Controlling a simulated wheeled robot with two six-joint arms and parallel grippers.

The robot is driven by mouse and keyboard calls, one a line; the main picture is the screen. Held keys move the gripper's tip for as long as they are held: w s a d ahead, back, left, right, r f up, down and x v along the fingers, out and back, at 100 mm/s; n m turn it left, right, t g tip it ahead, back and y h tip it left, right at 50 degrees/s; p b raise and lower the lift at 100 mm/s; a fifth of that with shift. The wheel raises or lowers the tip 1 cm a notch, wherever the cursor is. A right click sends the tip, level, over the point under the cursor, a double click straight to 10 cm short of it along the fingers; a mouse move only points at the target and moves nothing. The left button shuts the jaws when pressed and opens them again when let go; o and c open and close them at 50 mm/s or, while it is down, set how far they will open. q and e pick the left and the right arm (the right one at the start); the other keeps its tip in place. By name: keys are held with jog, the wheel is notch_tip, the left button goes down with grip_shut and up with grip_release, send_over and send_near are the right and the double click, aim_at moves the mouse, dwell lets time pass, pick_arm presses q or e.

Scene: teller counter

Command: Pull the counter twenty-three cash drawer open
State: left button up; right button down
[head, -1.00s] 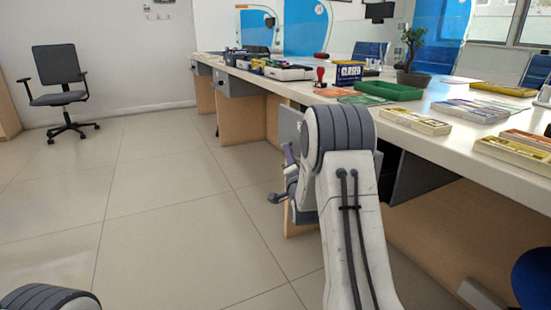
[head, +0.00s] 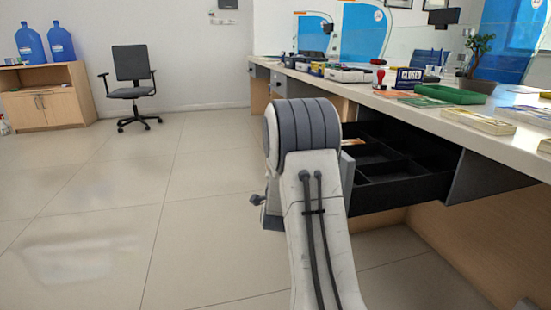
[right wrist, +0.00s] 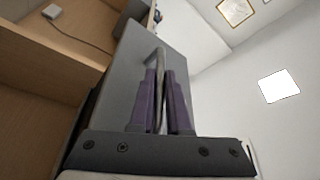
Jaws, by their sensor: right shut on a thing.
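The cash drawer (head: 405,194) stands pulled out from under the counter in the head view, its black divided tray showing. Something pale lies in its far compartment, too small to name. My right arm hides most of the drawer's front in the head view. In the right wrist view the grey drawer front (right wrist: 124,78) carries a bar handle (right wrist: 157,60). My right gripper (right wrist: 160,82) is shut on that handle, one purple finger on each side. The head view does not show these fingers. My left gripper is not in view.
The white counter (head: 470,128) runs along the right, with a green tray (head: 450,94), a CLOSED sign (head: 409,78) and a potted plant (head: 476,65) on it. An office chair (head: 134,85) stands far back. The floor on the left is clear.

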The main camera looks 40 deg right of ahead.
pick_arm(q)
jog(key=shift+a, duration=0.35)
pick_arm(e)
jog(key=shift+w+a, duration=0.2)
jog(key=shift+a, duration=0.1)
jog(key=c, duration=0.9)
grip_release()
pick_arm(q)
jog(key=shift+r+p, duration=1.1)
jog(key=shift+p, duration=0.05)
pick_arm(e)
jog(key=shift+v, duration=5.25)
jog(key=shift+w+a+r, duration=0.1)
